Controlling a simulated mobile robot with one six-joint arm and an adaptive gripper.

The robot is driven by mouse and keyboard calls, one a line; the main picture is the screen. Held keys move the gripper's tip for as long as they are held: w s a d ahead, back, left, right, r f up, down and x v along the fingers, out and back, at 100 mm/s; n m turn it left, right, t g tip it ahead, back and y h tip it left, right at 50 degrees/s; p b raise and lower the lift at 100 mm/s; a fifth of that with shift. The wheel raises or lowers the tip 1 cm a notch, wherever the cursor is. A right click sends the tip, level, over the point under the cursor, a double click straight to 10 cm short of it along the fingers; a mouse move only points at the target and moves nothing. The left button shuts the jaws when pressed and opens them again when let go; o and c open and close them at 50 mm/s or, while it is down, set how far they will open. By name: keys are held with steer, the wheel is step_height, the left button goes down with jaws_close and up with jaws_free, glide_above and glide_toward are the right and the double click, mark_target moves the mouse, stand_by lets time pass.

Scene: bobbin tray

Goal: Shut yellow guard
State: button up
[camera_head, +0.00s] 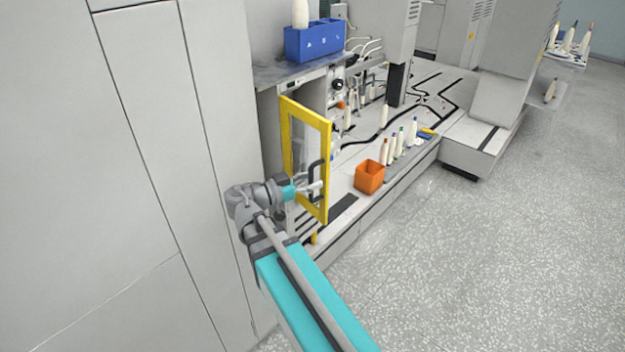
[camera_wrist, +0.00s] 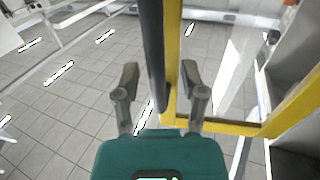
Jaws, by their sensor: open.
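The yellow guard (camera_head: 326,150) is a yellow-framed door with a clear panel, swung outward from the machine. A dark handle (camera_head: 316,170) is on it. My gripper (camera_head: 317,188) is at the handle's height, close to the guard's lower part. In the wrist view my gripper (camera_wrist: 160,80) is open, with one finger on each side of the dark handle (camera_wrist: 152,45). The yellow frame (camera_wrist: 173,60) shows just right of the handle, partly behind the right finger. I cannot tell whether the fingers touch the handle.
An orange bin (camera_head: 369,178) and several bobbins (camera_head: 400,140) stand on the machine's ledge right of the guard. A blue box (camera_head: 314,42) sits on the shelf above. Tall grey cabinets (camera_head: 130,150) rise on the left. The speckled floor (camera_head: 480,260) is clear at right.

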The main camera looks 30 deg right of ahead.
steer(key=shift+c, duration=0.2)
jaws_close()
steer(key=shift+d, duration=0.15)
steer(key=shift+w, duration=0.1)
